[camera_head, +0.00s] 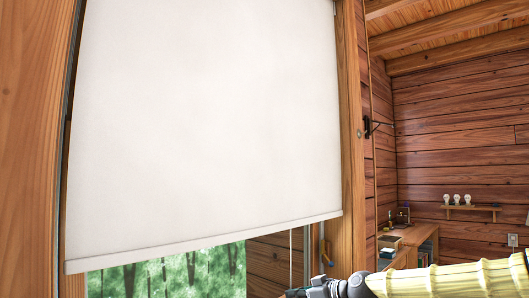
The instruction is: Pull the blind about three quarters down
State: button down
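The white roller blind (205,120) hangs over most of the window. Its bottom bar (205,241) slopes across the picture, lower at the left. Green trees show through the bare window (190,274) below it; the sill is out of view. A thin pale cord (291,255) hangs straight below the bar near its right end. My gripper (294,293) is at the bottom edge, at the lower visible end of the cord. The gripper is small and partly cut off, so I cannot tell whether its fingers are closed on the cord.
Further back are a wooden desk (412,236) and a small shelf (470,208) holding bulbs.

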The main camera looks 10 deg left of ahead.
jog(key=shift+f, duration=0.15)
notch_tip(320, 180, down, 9)
jog(key=b, duration=0.4)
jog(key=shift+b, duration=0.4)
dwell(0.3)
jog(key=shift+r+p, duration=0.85)
jog(key=shift+r, duration=1)
jog(key=s+d, duration=0.5)
jog(key=d, duration=0.2)
jog(key=shift+s, duration=0.15)
jog(key=shift+d, duration=0.15)
